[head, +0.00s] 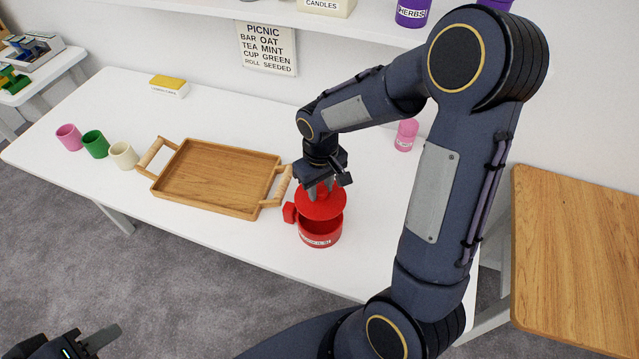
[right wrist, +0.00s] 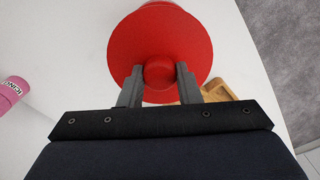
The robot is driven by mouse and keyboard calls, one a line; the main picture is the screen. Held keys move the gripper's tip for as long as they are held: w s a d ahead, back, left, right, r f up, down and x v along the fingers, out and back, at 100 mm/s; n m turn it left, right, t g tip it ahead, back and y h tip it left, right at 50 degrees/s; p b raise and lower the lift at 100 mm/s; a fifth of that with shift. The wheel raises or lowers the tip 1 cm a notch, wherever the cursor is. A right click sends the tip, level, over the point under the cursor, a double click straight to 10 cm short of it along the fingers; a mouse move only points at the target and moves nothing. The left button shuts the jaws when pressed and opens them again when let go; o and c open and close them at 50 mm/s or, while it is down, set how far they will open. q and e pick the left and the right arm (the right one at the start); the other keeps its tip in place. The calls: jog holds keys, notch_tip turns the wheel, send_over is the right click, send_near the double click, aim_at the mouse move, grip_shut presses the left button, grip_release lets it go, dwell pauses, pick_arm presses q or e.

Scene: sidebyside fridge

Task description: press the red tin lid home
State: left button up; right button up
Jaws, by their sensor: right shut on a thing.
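The red tin (head: 321,238) stands on the white table, with a pale label on its front. Its dark red inside shows below the lid's front edge. The round red lid (head: 320,205) is above the tin and apart from its front rim. My right gripper (head: 321,187) is shut on the lid's knob; in the right wrist view the fingers (right wrist: 160,78) sit on both sides of the knob, and the lid (right wrist: 190,38) hides the tin's opening. My left gripper (head: 95,342) is at the lower left, away from the table; its finger opening is unclear.
A wooden tray (head: 215,178) with handles lies left of the tin. A small red object (head: 289,212) is against the tin's left side. Pink (head: 68,137), green (head: 95,144) and cream (head: 123,155) cups stand far left. A pink tin (head: 406,135) stands behind my right arm.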

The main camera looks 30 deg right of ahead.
aim_at(320, 202)
jog(key=shift+f, duration=0.15)
notch_tip(320, 202, down, 6)
jog(key=b, duration=0.5)
jog(key=shift+r, duration=0.2)
jog(key=shift+f, duration=1)
dwell(1.3)
jog(key=o, duration=0.9)
jog(key=shift+o, duration=0.2)
notch_tip(320, 202, up, 7)
jog(key=shift+r, duration=0.35)
